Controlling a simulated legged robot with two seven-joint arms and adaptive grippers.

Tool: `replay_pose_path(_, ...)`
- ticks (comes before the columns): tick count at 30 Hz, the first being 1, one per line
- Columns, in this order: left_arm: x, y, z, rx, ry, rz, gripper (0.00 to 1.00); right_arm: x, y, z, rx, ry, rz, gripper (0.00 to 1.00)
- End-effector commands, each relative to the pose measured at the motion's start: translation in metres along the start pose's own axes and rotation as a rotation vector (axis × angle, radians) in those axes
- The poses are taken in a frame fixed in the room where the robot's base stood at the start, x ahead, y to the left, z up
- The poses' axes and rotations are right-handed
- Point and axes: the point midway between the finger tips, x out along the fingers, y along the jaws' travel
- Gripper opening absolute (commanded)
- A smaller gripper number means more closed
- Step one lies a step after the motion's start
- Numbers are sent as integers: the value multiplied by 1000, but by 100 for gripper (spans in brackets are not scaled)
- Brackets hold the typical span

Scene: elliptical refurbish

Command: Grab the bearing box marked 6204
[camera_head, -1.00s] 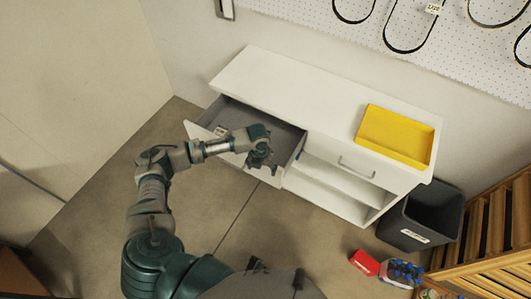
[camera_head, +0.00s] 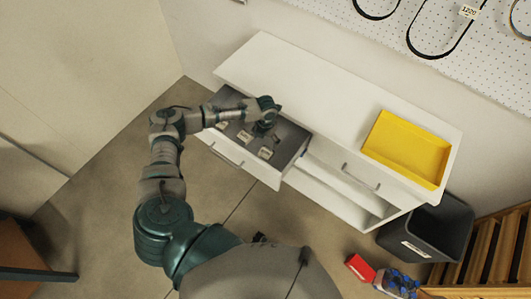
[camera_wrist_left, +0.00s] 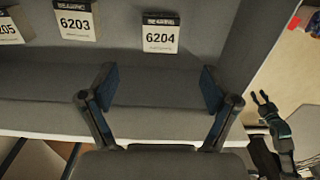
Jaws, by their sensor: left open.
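The bearing box marked 6204 (camera_wrist_left: 161,34) stands in the open grey drawer, near its side wall, with its white label readable in the left wrist view. A box marked 6203 (camera_wrist_left: 75,20) is to its left, and one marked 6205 (camera_wrist_left: 9,28) is partly cut off at the far left. My left gripper (camera_wrist_left: 158,88) is open and empty, with the 6204 box beyond its fingertips and apart from them. In the head view my left gripper (camera_head: 265,122) is over the drawer (camera_head: 276,180). The box labels are too small to read there. Part of my right gripper (camera_wrist_left: 263,103) shows at the right of the wrist view.
The white cabinet (camera_head: 310,75) carries a yellow tray (camera_head: 388,166) on its right end. A dark bin (camera_head: 455,225), a red box (camera_head: 360,268) and blue-capped bottles (camera_head: 397,282) are on the floor to the right. The drawer's walls surround the boxes.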

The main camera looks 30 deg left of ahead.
Motion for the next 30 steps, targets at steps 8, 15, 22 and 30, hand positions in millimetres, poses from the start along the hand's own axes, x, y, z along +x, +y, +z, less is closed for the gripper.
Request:
replay_pose_path(8,47,-1,0,1,0,0,88,-6,0,-32,4,32,0,40)
replay_pose_path(15,70,3,-4,1,1,0,88,-7,15,-33,-3,35,19,40)
replay_pose_path(22,101,4,-6,0,1,-1,88,-7,14,-29,-2,20,17,40)
replay_pose_path(30,103,4,-6,1,-1,0,85,-11,6,-40,3,40,8,40)
